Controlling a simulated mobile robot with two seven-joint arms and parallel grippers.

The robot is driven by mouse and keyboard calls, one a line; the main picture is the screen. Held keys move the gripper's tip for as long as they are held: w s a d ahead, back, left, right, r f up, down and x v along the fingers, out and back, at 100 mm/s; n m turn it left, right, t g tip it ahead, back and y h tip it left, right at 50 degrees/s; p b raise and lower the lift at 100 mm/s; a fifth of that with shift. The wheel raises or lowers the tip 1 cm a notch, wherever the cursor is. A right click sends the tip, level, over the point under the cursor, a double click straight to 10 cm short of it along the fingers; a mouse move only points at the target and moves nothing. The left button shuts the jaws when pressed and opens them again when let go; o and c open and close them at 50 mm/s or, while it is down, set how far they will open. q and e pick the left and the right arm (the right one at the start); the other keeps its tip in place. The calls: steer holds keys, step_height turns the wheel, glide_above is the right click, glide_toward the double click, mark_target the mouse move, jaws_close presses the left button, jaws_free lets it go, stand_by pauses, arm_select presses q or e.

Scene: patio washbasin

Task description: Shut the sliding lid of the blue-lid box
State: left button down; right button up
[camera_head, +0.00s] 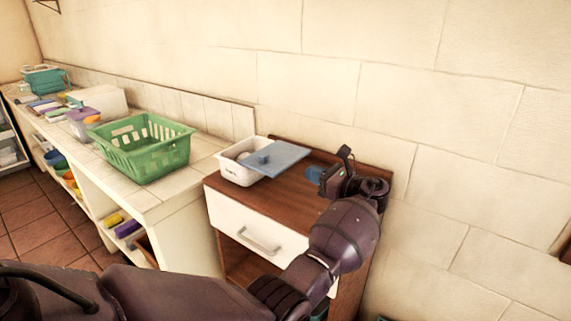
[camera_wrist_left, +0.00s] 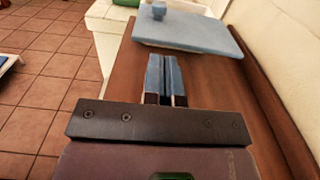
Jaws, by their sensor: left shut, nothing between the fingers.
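The white box (camera_head: 235,172) stands on top of a brown wooden cabinet at its left end. Its blue lid (camera_head: 279,158), with a small knob, sits slid to the right, so the left part of the box is open and a pale item shows inside. In the left wrist view the lid (camera_wrist_left: 190,34) with its blue knob (camera_wrist_left: 159,11) lies ahead of the fingers. My left gripper (camera_head: 315,175) is over the cabinet top, right of the lid and apart from it. Its blue fingers (camera_wrist_left: 165,77) are together and empty. My right gripper is not in view.
The cabinet top (camera_head: 287,195) is bare between lid and gripper, with a raised back edge by the wall. A white drawer (camera_head: 258,232) is below. A green basket (camera_head: 146,150) stands on the tiled counter to the left, with several other items farther off.

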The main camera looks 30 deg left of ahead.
mark_target(267, 156)
arm_select(q)
steer(key=a, duration=0.8)
steer(key=w+a, duration=0.1)
steer(key=a, duration=0.3)
steer(key=shift+a, duration=0.9)
steer(key=w+a, duration=0.1)
steer(key=a, duration=1)
steer(key=shift+a, duration=0.35)
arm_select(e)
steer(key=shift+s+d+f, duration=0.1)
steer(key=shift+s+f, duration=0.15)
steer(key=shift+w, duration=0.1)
